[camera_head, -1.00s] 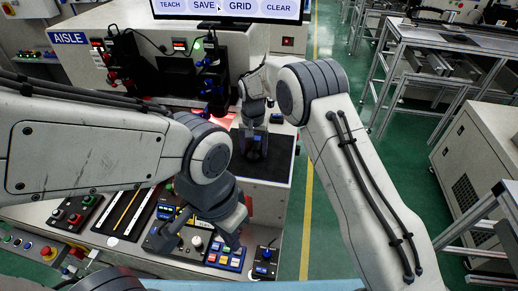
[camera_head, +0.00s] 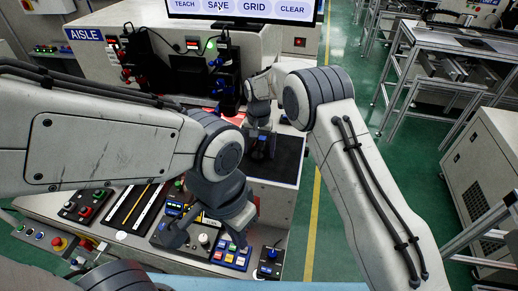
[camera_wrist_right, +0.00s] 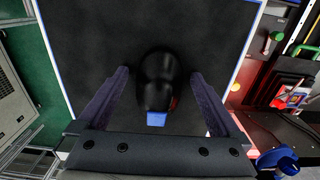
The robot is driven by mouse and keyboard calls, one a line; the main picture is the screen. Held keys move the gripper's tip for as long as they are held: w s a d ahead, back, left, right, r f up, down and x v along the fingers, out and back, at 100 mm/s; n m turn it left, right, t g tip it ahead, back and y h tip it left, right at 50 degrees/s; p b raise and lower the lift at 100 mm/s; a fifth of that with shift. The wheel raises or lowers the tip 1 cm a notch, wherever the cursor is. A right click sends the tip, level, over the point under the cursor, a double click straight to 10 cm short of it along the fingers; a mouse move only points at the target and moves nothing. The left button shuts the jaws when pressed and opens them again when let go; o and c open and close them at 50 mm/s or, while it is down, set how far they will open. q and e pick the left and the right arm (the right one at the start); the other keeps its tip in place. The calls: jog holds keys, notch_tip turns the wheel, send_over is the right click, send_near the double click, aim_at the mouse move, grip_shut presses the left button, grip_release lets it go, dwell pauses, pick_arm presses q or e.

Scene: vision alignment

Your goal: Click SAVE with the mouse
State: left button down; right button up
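The SAVE button (camera_head: 212,6) is on the screen at the top of the head view, between TEACH and GRID. A small pointer lies over its lettering. The black mouse (camera_wrist_right: 157,75) rests on a dark mouse pad (camera_wrist_right: 85,35) and has a small blue part at its near end. My right gripper (camera_head: 262,148) is down at the mouse. In the right wrist view its fingers (camera_wrist_right: 157,100) stand apart on both sides of the mouse, with gaps visible. Whether it touches the mouse from above is hidden. My left gripper (camera_head: 206,236) is open and empty over the button panels.
Dark fixtures (camera_head: 190,75) stand behind, left of the mouse pad. A green aisle floor (camera_head: 345,190) with a yellow line lies to the right.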

aim_at(259, 148)
notch_tip(259, 148, up, 9)
jog(key=shift+r+b, duration=0.1)
jog(key=shift+b, duration=1.15)
jog(key=shift+r, duration=0.65)
dwell(1.4)
jog(key=s+r+n, duration=0.2)
jog(key=s+r, duration=0.1)
jog(key=s, duration=0.5)
jog(key=s+r+n, duration=0.2)
jog(key=s+r, duration=0.1)
jog(key=s, duration=0.5)
jog(key=s+d+f+n, duration=0.1)
jog(key=s+d, duration=0.3)
jog(key=s, duration=0.7)
jog(key=s+d+f+n+y, duration=0.1)
jog(key=s+d+f+n, duration=0.1)
jog(key=s, duration=0.8)
jog(key=d+n, duration=0.1)
jog(key=n, duration=0.1)
jog(key=shift+s+d+f+n, duration=0.2)
jog(key=shift+s+d+n, duration=0.1)
jog(key=shift+s+d, duration=0.05)
